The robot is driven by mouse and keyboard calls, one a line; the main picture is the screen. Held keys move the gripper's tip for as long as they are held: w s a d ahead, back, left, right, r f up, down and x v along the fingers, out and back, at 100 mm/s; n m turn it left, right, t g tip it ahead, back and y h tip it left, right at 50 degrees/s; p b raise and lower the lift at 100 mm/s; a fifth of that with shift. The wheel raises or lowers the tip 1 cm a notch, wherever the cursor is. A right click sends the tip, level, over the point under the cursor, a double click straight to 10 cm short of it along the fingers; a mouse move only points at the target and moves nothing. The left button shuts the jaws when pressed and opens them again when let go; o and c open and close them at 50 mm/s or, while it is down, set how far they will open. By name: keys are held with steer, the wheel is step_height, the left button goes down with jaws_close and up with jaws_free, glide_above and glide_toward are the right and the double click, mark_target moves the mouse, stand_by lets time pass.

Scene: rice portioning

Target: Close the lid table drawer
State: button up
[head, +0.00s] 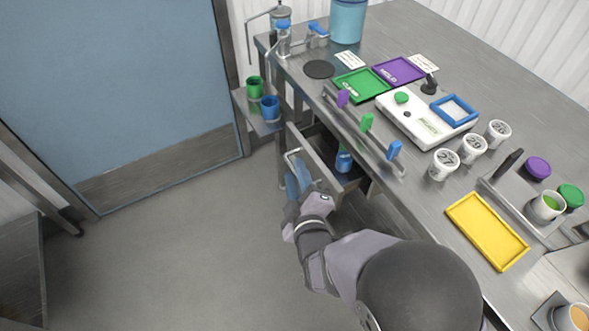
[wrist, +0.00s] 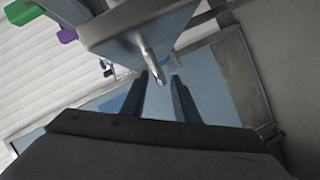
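The metal drawer (head: 318,168) stands pulled out from under the steel table, with a blue object (head: 344,160) inside it. It also shows in the wrist view (wrist: 135,35), at the top. Its bar handle (head: 291,160) is on the drawer front; in the wrist view the handle (wrist: 153,68) appears between and just beyond my fingertips. My gripper (head: 297,178) is at the drawer front, beside the handle. In the wrist view my gripper (wrist: 160,76) has its two blue-grey fingers apart. I cannot tell whether they touch the handle.
The steel table (head: 390,190) carries a scale (head: 427,118), green (head: 361,85), purple (head: 399,70) and yellow (head: 486,231) trays, and several white cups. A low side shelf (head: 262,122) holds a green cup (head: 254,87) and a blue cup (head: 270,107). The floor (head: 190,230) left of the drawer is clear.

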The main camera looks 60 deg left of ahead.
mark_target(320, 161)
steer(key=shift+x, duration=0.85)
jaws_close()
steer(key=w+b, duration=0.1)
steer(key=w, duration=0.5)
steer(key=shift+w, duration=0.5)
jaws_free()
steer(key=shift+w, duration=0.1)
steer(key=shift+d, duration=0.1)
